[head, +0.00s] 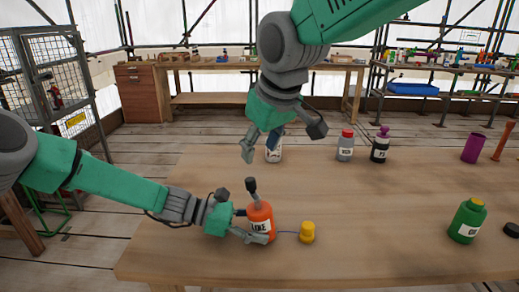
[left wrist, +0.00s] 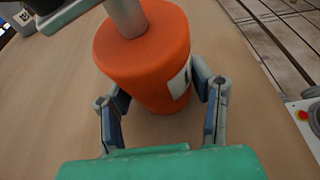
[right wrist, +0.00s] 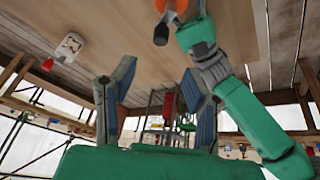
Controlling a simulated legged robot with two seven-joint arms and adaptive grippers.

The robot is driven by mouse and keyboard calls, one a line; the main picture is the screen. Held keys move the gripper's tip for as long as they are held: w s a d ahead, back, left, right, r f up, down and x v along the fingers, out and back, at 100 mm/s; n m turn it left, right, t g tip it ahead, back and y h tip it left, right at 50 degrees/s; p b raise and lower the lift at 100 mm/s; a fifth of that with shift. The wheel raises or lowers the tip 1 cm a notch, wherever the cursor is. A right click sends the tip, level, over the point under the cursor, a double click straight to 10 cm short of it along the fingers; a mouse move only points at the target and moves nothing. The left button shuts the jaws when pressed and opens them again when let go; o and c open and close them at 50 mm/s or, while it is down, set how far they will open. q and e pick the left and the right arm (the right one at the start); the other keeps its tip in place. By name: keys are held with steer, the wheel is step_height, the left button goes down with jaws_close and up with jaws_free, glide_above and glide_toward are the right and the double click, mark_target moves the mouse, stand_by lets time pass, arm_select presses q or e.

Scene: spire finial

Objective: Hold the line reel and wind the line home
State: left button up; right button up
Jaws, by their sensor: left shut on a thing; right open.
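The orange line reel (head: 261,222) stands upright near the table's front edge, its label partly hidden. A grey crank with a dark knob (head: 251,184) rises from its top. A thin line runs right from the reel to a yellow bob (head: 307,232) on the table. My left gripper (head: 248,225) is shut on the reel's lower body; the left wrist view shows its fingers (left wrist: 162,105) either side of the reel (left wrist: 150,60). My right gripper (head: 281,141) is open and empty, above and behind the reel. In the right wrist view the knob (right wrist: 161,34) shows at the top, beyond the open fingers (right wrist: 159,92).
A white bottle (head: 274,154) stands behind my right gripper. A grey red-capped bottle (head: 345,147) and a dark purple-capped bottle (head: 380,147) stand at the back. A green bottle (head: 467,222) and purple cup (head: 474,148) are at right. The table's middle right is clear.

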steer(key=w+a+r+m+y, duration=0.2)
steer(key=a+r+m+y, duration=0.3)
steer(key=a, duration=0.5)
steer(key=w+r+m+t+y, duration=0.2)
steer(key=w+r+m+t, duration=0.45)
steer(key=m, duration=0.35)
steer(key=w+d+f+m+h, duration=0.1)
steer(key=w+d+m+h, duration=0.15)
steer(key=d+m, duration=0.2)
steer(key=m+g+h, duration=0.3)
steer(key=m+g, duration=0.6)
steer(key=m, duration=0.2)
glide_toward(251, 179)
steer(key=x, duration=1.1)
steer(key=shift+w, duration=0.15)
